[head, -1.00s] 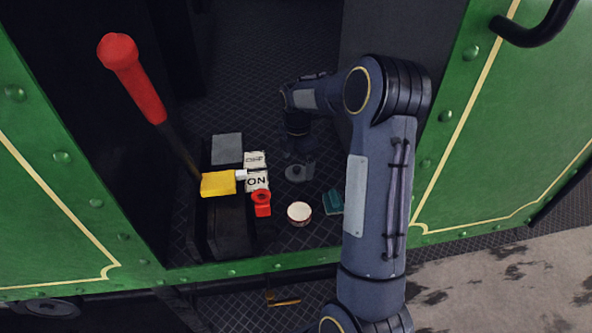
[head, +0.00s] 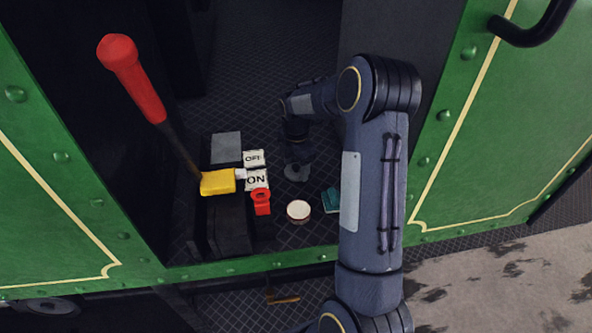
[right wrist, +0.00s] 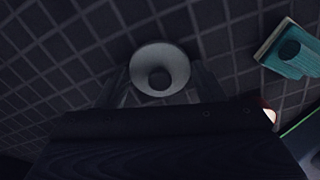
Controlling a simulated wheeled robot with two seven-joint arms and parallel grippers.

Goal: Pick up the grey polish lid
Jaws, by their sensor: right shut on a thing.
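The grey polish lid (head: 297,173) is a round disc with a dark knob on top. It is at the tram's dark patterned floor, between the white labels and my arm. In the right wrist view the lid (right wrist: 160,68) shows face-on, with the knob at its centre. My right gripper (head: 297,162) reaches down over the lid and is shut on it; its fingers (right wrist: 160,85) show on either side of the lid. I cannot tell whether the lid is clear of the floor. My left gripper is not in view.
A white round tin (head: 298,211) and a teal block (head: 332,201) lie close by. A lever with a red handle (head: 134,78), a yellow block (head: 218,182), OFF and ON labels (head: 256,180) and a red clip (head: 261,201) are to the left. Green panels (head: 500,140) flank the opening.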

